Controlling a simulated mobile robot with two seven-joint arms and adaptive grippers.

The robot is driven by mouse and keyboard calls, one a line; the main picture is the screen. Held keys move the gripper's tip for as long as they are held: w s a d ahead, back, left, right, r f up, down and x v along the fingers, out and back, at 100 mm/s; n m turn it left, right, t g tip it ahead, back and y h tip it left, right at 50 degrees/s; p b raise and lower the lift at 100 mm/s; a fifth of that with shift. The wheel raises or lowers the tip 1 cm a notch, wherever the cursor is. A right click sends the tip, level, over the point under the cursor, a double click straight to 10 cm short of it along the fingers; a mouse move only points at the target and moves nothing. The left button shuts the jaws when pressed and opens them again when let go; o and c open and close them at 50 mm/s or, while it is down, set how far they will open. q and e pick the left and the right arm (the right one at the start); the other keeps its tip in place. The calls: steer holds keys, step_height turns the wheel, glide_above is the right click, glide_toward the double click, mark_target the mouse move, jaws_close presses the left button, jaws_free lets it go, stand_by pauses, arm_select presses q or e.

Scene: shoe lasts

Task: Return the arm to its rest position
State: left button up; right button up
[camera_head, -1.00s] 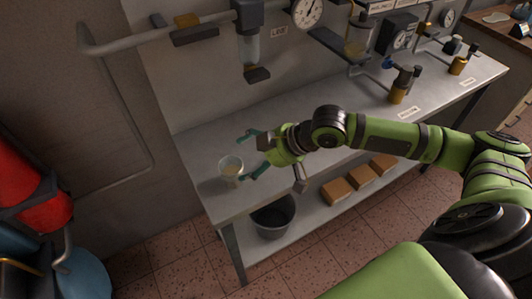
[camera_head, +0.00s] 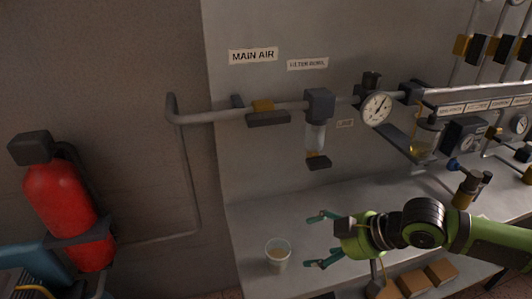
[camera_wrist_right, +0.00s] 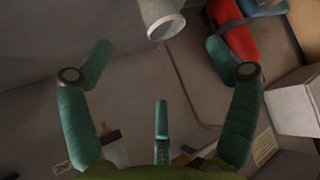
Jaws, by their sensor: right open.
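My right gripper (camera_head: 318,240) is open and empty just above the grey bench (camera_head: 330,193), with its teal fingers spread and pointing left. A small pale cup (camera_head: 278,254) with something tan inside stands upright near the bench's left end. The cup is just left of the fingertips, apart from them. In the right wrist view the open fingers (camera_wrist_right: 158,75) frame empty space, and a pale cup (camera_wrist_right: 163,22) shows beyond them at the top. My right arm reaches in from the right. My left gripper is not seen.
A wall pipe (camera_head: 215,114) carries a filter bowl (camera_head: 316,135) and a round gauge (camera_head: 376,108) above the bench. Valves stand on the bench at right. Brown boxes (camera_head: 412,282) sit on the lower shelf. A red extinguisher (camera_head: 62,205) is at left.

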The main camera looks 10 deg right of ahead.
steer(key=s+a+f, duration=0.5)
steer(key=a+f, duration=0.4)
steer(key=s+d+f+m+g+h, duration=0.2)
steer(key=s+d+f+m+h, duration=0.15)
steer(key=s+f, duration=0.2)
steer(key=s+d+f+m+g+h, duration=0.1)
steer(key=s+d+f+m+h, duration=0.25)
steer(key=s, duration=0.35)
step_height(320, 180, down, 21)
steer(key=g, duration=0.1)
steer(key=s+d+f+g, duration=0.1)
steer(key=s+d+f, duration=0.1)
steer(key=s+f, duration=1.3)
steer(key=shift+s+d+f+y, duration=0.3)
steer(key=shift+s+d+f, duration=0.1)
steer(key=shift+s, duration=0.25)
